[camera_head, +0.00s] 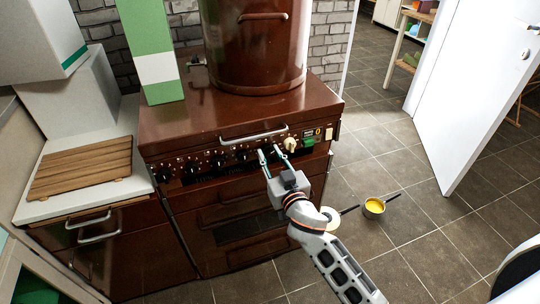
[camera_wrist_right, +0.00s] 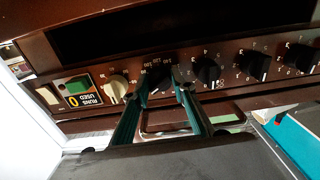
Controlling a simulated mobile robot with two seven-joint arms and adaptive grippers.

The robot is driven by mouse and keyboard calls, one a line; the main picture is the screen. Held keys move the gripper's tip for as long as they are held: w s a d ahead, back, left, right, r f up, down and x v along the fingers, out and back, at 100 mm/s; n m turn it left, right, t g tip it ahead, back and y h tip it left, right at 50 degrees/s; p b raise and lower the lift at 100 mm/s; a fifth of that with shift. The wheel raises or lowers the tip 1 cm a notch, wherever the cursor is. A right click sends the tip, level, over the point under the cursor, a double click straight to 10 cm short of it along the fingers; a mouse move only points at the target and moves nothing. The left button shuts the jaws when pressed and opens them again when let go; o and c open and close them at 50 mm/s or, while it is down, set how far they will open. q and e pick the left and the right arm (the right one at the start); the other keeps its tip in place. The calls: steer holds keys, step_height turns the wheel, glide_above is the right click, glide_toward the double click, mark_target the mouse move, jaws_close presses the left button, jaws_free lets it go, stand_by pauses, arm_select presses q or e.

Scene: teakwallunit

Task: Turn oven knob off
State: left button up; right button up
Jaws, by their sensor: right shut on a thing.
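The brown oven (camera_head: 240,205) has a front panel with a row of black knobs, a cream knob (camera_head: 290,145) and a green switch (camera_head: 308,138) at its right end. My right gripper (camera_head: 271,153) reaches the panel from below, just left of the cream knob. In the wrist view its two fingers (camera_wrist_right: 160,92) are on either side of a black oven knob (camera_wrist_right: 157,79) with a numbered dial and are shut on it. The fingers partly hide this knob. The wrist view also shows the cream knob (camera_wrist_right: 118,85) and green switch (camera_wrist_right: 78,84). My left gripper is not in view.
A metal handle bar (camera_head: 253,135) runs above the knobs. A large brown cylinder (camera_head: 255,45) stands on the oven top. A wooden board (camera_head: 82,167) lies on the left counter. A pan with yellow contents (camera_head: 374,206) is on the tiled floor, right of my arm.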

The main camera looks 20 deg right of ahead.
steer(key=shift+r+n, duration=0.1)
steer(key=shift+n, duration=1.1)
steer(key=n+p, duration=0.1)
steer(key=n, duration=0.2)
steer(key=shift+n, duration=0.3)
steer(key=n, duration=0.3)
steer(key=shift+n, duration=0.4)
steer(key=shift+n+p, duration=0.3)
steer(key=shift+n, duration=0.7)
